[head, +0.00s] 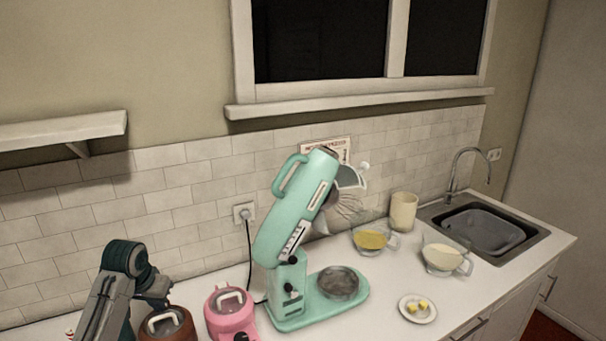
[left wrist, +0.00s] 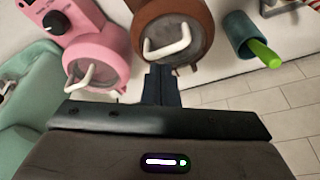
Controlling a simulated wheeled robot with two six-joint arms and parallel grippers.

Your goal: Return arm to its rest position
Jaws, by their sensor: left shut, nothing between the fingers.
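My left gripper (head: 153,295) shows at the lower left in the head view, its dark arm coming up from the bottom edge. It is near the brown appliance (head: 178,329). In the left wrist view its dark fingers (left wrist: 161,84) are together with nothing between them. They appear in front of the brown appliance (left wrist: 198,18), which has a white handle; I cannot tell whether they touch it. My right arm and gripper are not in view.
A pink appliance (head: 222,321) stands beside the brown one. A mint stand mixer (head: 290,215) has its head tilted up. Bowls, a plate (head: 405,313) and a sink (head: 490,232) are to the right. The wrist view shows a teal cup (left wrist: 240,33).

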